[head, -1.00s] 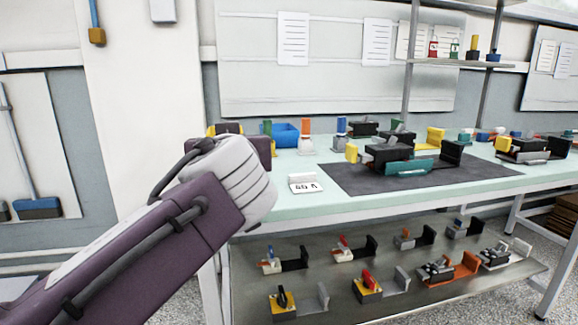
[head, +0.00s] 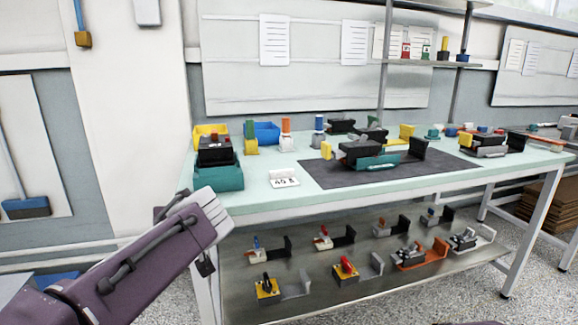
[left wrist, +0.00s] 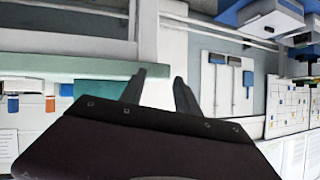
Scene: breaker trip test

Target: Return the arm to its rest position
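My left arm (head: 150,245) comes in from the lower left of the head view, purple with a pale grey ribbed end, low in front of the bench's left corner. My left gripper (left wrist: 159,76) shows in the left wrist view with its two dark fingers apart and nothing between them. In the head view its fingers are mostly hidden behind the arm. My right gripper is not in view.
The pale green bench (head: 255,205) carries a "40 A" card (head: 284,179), a dark mat (head: 318,175) with a breaker fixture (head: 367,155), and blue and yellow bins. Several switches stand on the lower shelf (head: 325,255). The floor left of the bench looks mostly clear.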

